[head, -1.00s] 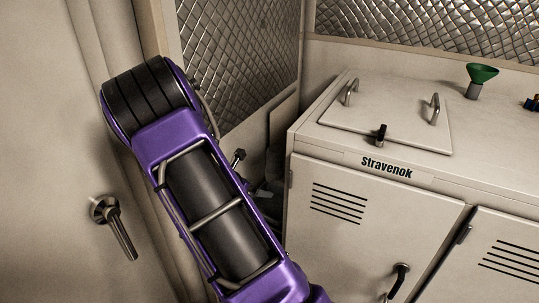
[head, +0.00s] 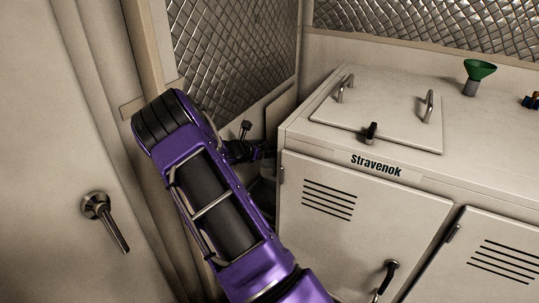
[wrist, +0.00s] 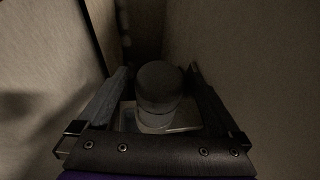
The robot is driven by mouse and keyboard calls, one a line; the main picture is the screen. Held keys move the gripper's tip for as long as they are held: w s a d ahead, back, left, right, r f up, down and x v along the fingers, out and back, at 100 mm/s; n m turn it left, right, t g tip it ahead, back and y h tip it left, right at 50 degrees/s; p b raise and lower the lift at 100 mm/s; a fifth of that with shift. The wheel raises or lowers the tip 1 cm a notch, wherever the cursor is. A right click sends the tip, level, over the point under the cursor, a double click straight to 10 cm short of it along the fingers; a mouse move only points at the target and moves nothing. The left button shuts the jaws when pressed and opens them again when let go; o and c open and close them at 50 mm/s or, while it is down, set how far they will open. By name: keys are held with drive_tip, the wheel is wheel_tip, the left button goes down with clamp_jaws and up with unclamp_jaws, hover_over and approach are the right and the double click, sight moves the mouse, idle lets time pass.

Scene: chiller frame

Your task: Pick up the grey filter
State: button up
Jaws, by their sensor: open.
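The grey filter (wrist: 158,85) shows in the dark wrist view as an upright cylinder with a darker rounded top and a paler lower part. My gripper (wrist: 157,76) is open, with one finger on each side of the filter and a visible gap on the left. Whether the right finger touches it I cannot tell. The filter stands at a pale tray-like surface (wrist: 186,118); its base is partly hidden by my gripper body. In the head view my purple arm reaches into the gap left of the cabinet, and the filter is hidden there.
The white cabinet (head: 330,228) labelled Stravenok stands right of my arm, with a handled lid (head: 385,110) on top. A green funnel (head: 479,70) stands farther right. A door with a lever handle (head: 104,218) is at left. Walls close in on both sides in the wrist view.

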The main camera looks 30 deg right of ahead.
drive_tip(key=shift+w+d+f, duration=0.15)
drive_tip(key=shift+d+f, duration=0.05)
drive_tip(key=shift+d, duration=0.25)
clamp_jaws()
